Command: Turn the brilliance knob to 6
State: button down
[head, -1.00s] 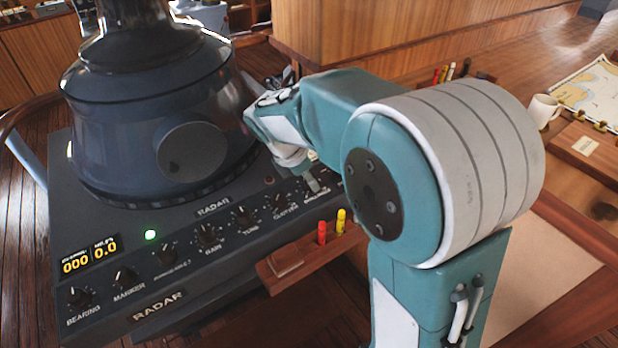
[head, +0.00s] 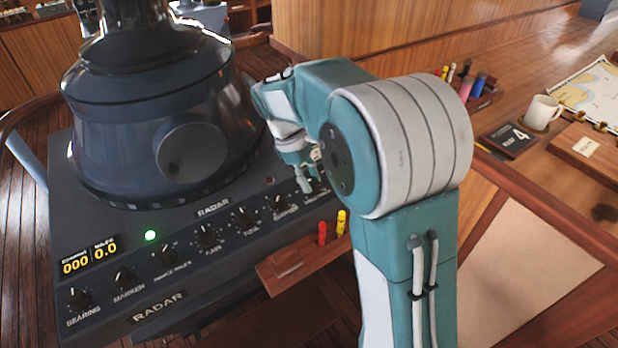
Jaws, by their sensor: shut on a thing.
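The grey radar console (head: 110,240) stands at the left with a row of black knobs along its sloped front. The brilliance knob is at the right end of that row, past the clutter knob (head: 280,203). My gripper (head: 310,180) is over that right end, pointing down and shut on the brilliance knob. Its fingers and my arm hide most of the knob, so its pointer and the number it is set to cannot be read.
A large dark radar hood (head: 150,120) rises from the console close to the left of my gripper. A small wooden tray (head: 290,268) with red and yellow markers juts out below the knobs. A white mug (head: 541,112) and a chart (head: 590,88) are on the right desk.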

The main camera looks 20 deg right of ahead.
jog(key=m+y, duration=0.1)
jog(key=m, duration=0.1)
jog(key=m+g+y, duration=0.1)
jog(key=m, duration=0.2)
jog(key=shift+w+d+m, duration=0.1)
jog(key=shift+m, duration=0.2)
jog(key=m+y, duration=0.1)
jog(key=m, duration=0.3)
jog(key=shift+m+y, duration=0.3)
jog(key=shift+y, duration=0.1)
jog(key=m, duration=0.2)
jog(key=m+y, duration=0.1)
jog(key=m, duration=0.1)
jog(key=shift+d+m+y, duration=0.15)
jog(key=shift+m+y, duration=0.15)
jog(key=m, duration=0.2)
jog(key=m+t+y, duration=0.1)
jog(key=m, duration=0.2)
jog(key=shift+y, duration=0.3)
jog(key=shift+c, duration=1.7)
grip_release()
jog(key=shift+f, duration=0.1)
jog(key=shift+t, duration=0.3)
